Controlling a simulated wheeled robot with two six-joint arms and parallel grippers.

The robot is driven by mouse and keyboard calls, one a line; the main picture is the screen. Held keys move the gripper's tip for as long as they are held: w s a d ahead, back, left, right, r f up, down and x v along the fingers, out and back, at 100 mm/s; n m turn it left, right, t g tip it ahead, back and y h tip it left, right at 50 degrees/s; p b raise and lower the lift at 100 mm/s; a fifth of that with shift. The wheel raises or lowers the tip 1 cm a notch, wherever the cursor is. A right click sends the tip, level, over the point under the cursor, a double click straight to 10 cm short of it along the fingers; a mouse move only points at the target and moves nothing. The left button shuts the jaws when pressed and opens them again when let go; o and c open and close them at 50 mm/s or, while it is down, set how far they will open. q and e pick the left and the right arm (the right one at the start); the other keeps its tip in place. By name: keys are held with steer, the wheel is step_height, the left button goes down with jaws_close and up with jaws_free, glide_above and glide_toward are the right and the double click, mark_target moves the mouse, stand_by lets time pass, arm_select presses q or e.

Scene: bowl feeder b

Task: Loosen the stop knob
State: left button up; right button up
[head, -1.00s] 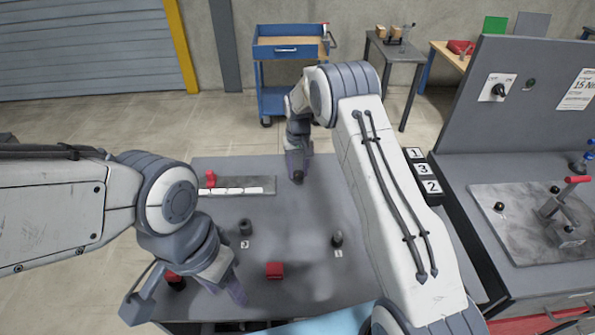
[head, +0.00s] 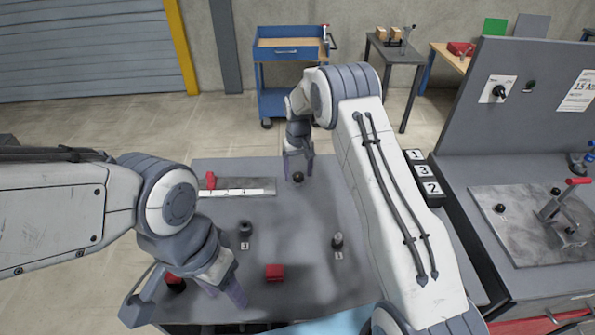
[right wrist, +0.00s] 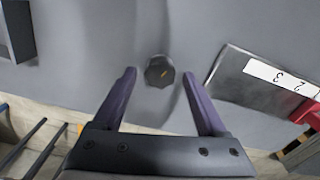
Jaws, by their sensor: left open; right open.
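A dark, many-sided knob (right wrist: 159,71) with a small orange mark lies between and slightly beyond the fingertips of my right gripper (right wrist: 158,76) in the right wrist view. A clear gap shows on both sides of it. In the head view this black knob (head: 298,177) is at the far part of the grey table, just below my open right gripper (head: 298,165). My left gripper (head: 190,304) is open and empty at the near left of the table, beside a red-and-black part (head: 174,283).
A steel strip with numbered white labels (head: 236,192) and a red piece (head: 210,181) lies left of the knob. Number blocks (head: 423,171) edge the right side.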

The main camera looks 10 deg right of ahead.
mark_target(298, 174)
step_height(298, 174, up, 10)
steer(key=b, duration=0.2)
steer(key=shift+r, duration=0.2)
stand_by(0.3)
steer(key=s+a+r+n, duration=0.2)
steer(key=s+a+r, duration=0.2)
steer(key=s+a, duration=0.45)
steer(key=s+a+r+n, duration=0.2)
steer(key=s+a+r, duration=0.25)
steer(key=s, duration=0.75)
steer(key=s+f+n+y, duration=0.1)
steer(key=s+f+n, duration=0.2)
steer(key=s, duration=1.7)
steer(key=shift+d, duration=0.45)
